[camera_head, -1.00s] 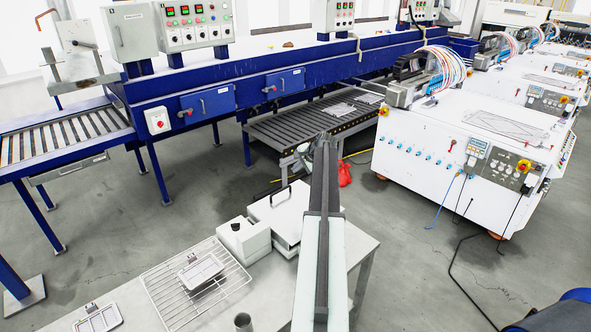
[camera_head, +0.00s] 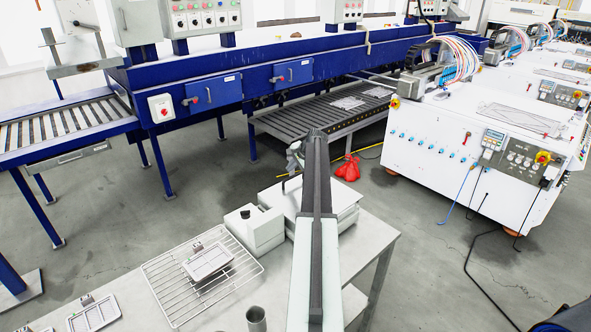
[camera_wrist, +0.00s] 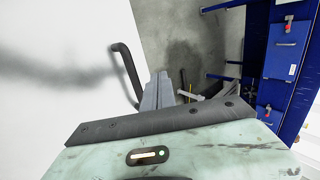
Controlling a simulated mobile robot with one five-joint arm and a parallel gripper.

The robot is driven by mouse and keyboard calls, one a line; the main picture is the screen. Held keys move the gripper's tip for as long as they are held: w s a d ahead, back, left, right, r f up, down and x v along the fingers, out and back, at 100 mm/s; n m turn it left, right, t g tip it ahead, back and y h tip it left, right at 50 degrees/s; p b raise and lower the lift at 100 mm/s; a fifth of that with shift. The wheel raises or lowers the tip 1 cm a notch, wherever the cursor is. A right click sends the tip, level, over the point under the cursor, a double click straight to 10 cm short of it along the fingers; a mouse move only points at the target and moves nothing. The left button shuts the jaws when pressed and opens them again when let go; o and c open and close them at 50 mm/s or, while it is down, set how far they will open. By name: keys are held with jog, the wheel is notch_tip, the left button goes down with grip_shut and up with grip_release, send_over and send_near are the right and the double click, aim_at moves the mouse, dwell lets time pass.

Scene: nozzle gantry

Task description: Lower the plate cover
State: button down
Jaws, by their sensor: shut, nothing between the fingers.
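The white cover (camera_head: 332,199) with a black bar handle lies on the low white unit at the bench's back edge. My arm hides its middle in the head view. In the wrist view the white panel (camera_wrist: 60,60) fills the left side, and its black handle (camera_wrist: 126,72) stands along its right edge. My gripper (camera_wrist: 160,88) is shut and empty just right of the handle, with a small gap seeming to show between them. In the head view only a small grey part of my gripper (camera_head: 294,154) shows beside my arm. I cannot tell how far the cover is tilted.
A smaller white box (camera_head: 253,231) stands left of the cover. A wire rack (camera_head: 160,270) with a framed plate (camera_head: 209,262) lies on the bench, with a metal cup (camera_head: 256,318) in front. Blue machines stand behind; open floor lies right of the bench.

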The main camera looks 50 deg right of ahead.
jog(key=shift+w+d+f+b, duration=0.15)
jog(key=shift+w+f+b, duration=0.1)
jog(key=shift+f+b, duration=0.4)
jog(key=shift+f, duration=0.2)
jog(key=shift+s+r, duration=0.1)
